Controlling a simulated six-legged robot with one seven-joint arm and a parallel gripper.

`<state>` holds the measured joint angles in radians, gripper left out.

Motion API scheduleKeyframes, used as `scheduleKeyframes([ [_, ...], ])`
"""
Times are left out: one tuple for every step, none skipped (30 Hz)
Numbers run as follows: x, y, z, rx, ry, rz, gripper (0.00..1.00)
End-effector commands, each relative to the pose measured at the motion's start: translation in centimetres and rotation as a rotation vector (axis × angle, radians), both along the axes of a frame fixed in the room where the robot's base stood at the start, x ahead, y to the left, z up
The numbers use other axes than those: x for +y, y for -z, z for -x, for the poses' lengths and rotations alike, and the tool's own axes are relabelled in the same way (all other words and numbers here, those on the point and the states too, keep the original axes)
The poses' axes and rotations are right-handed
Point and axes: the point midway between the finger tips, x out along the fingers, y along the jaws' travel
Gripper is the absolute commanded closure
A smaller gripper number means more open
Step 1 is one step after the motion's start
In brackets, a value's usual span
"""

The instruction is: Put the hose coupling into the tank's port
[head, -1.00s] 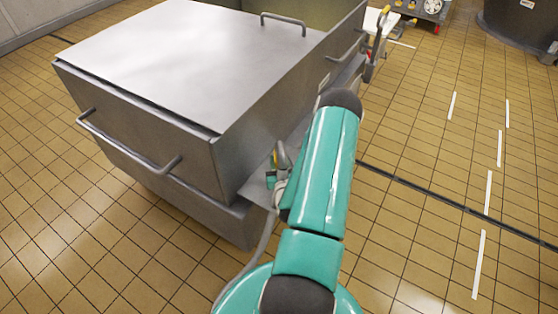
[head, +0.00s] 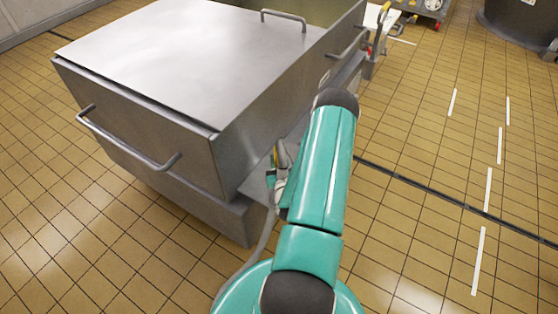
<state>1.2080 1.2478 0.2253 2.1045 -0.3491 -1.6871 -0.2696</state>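The tank is a large grey metal vat (head: 150,65) with a flat lid, filling the left and middle of the head view. A grey hose (head: 266,238) rises beside my teal arm toward a small cluster of pale, teal and yellow parts (head: 280,180) by the tank's right side. My arm covers much of this cluster, so I cannot tell whether the coupling is among them. I cannot make out the port. My gripper cannot be made out; the far part of my arm is hidden behind its nearer link.
A bar handle (head: 130,147) sticks out from the tank's front, and another (head: 284,17) stands on its lid. A wheeled cart (head: 425,10) and a dark vat (head: 520,25) stand at the back right. The tiled floor at right is open, with white dashes and a dark drain line.

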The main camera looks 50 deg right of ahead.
Motion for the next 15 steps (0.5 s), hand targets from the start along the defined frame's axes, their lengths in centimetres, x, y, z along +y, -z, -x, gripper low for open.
scheduleKeyframes([
  [-0.02, 0.00, -0.04, -0.001, 0.000, 0.001, 0.95],
  [-0.02, 0.04, -0.04, -0.001, 0.000, 0.001, 0.95],
  [-0.02, 0.09, -0.04, -0.001, 0.000, 0.001, 0.95],
  [-0.02, 0.13, -0.04, -0.001, 0.000, 0.001, 0.95],
  [-0.01, 0.17, -0.04, -0.001, 0.000, 0.001, 0.95],
  [-0.01, 0.22, -0.04, -0.001, 0.000, 0.001, 0.95],
  [-0.02, 0.26, -0.04, -0.001, 0.000, 0.001, 0.95],
  [-0.02, 0.29, -0.04, -0.002, 0.000, 0.002, 0.95],
  [-0.02, 0.34, -0.04, -0.002, 0.000, 0.002, 0.95],
  [-0.02, 0.38, -0.04, -0.002, 0.000, 0.002, 0.95],
  [-0.02, 0.41, -0.04, -0.002, 0.000, 0.002, 0.95],
  [-0.02, 0.45, -0.04, -0.002, 0.000, 0.002, 0.95],
  [-0.03, 0.49, -0.04, -0.002, 0.000, 0.002, 0.95],
  [-0.03, 0.52, -0.04, -0.002, 0.000, 0.002, 0.95],
  [-0.03, 0.57, -0.04, -0.002, 0.000, 0.002, 0.95],
])
